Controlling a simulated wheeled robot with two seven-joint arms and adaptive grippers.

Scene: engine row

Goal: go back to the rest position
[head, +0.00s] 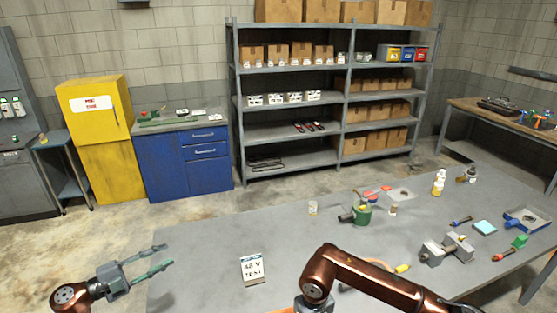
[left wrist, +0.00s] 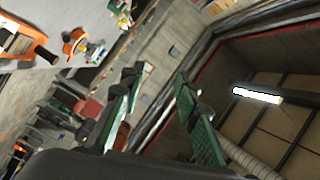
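My left gripper (head: 161,257) is at the lower left in the head view, over the floor just beyond the left edge of the grey table (head: 205,270). Its two green fingers are apart with nothing between them. In the left wrist view the fingers (left wrist: 158,92) also stand apart and empty, pointing away from the table. My right arm, copper coloured, crosses the lower middle of the head view above the table's front part. Its gripper is not visible; the frame's bottom edge cuts the arm off.
A blue cabinet (head: 165,168), yellow cabinet (head: 108,170) and shelving (head: 290,132) stand behind. Floor at left is clear.

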